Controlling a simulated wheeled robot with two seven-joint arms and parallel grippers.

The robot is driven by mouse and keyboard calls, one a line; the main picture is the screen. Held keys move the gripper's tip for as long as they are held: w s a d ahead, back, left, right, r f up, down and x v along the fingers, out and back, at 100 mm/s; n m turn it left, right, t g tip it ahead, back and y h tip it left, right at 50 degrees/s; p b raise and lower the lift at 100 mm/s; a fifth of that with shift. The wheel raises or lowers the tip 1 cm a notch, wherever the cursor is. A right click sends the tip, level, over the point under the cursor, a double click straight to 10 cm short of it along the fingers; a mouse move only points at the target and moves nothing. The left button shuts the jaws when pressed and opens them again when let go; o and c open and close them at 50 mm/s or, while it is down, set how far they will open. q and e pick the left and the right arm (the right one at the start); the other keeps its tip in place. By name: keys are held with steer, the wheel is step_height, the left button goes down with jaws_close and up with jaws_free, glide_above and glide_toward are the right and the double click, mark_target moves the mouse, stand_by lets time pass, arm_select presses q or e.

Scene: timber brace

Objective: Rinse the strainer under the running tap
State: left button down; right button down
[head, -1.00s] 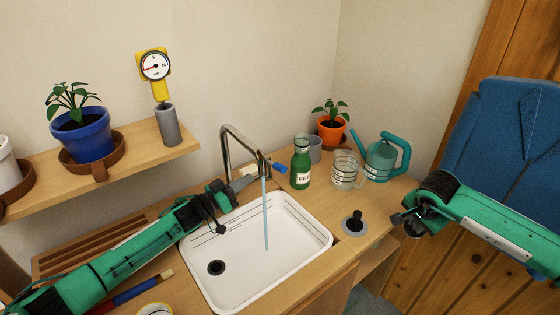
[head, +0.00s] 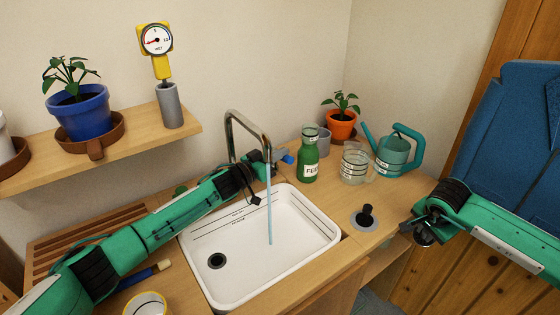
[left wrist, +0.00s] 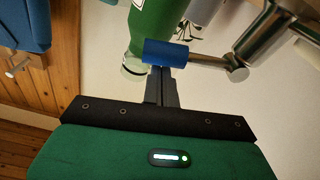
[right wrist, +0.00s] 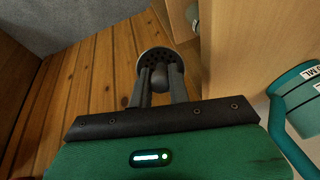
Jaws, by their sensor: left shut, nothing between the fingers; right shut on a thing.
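The tap (head: 240,118) runs: a thin blue stream of water (head: 269,215) falls into the white sink (head: 225,285). My left gripper (head: 276,158) is shut and empty, right by the tap's blue-tipped handle (head: 288,159). In the left wrist view the fingertips (left wrist: 160,72) are at the blue tip (left wrist: 165,52); I cannot tell whether they touch. My right gripper (right wrist: 160,84) is shut on the knob of the round, dark, perforated strainer (right wrist: 153,59). In the head view the strainer (head: 424,238) hangs beyond the counter's right edge, away from the water, partly hidden by the gripper.
A green bottle (head: 308,165), a glass jug (head: 353,168), a teal watering can (head: 393,152) and an orange-potted plant (head: 341,124) stand right of the tap. A grey ring with a black knob (head: 367,212) lies right of the sink.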

stand_by(0.3)
steer(key=shift+f, duration=0.2)
arm_select(q)
steer(key=shift+s+d+f+m, duration=0.2)
steer(key=shift+f+m, duration=0.2)
steer(key=shift+f, duration=0.15)
steer(key=shift+s+d+f+m, duration=0.1)
steer(key=shift+s+f+m, duration=0.05)
steer(key=shift+f+m, duration=0.3)
arm_select(e)
steer(key=shift+r, duration=0.25)
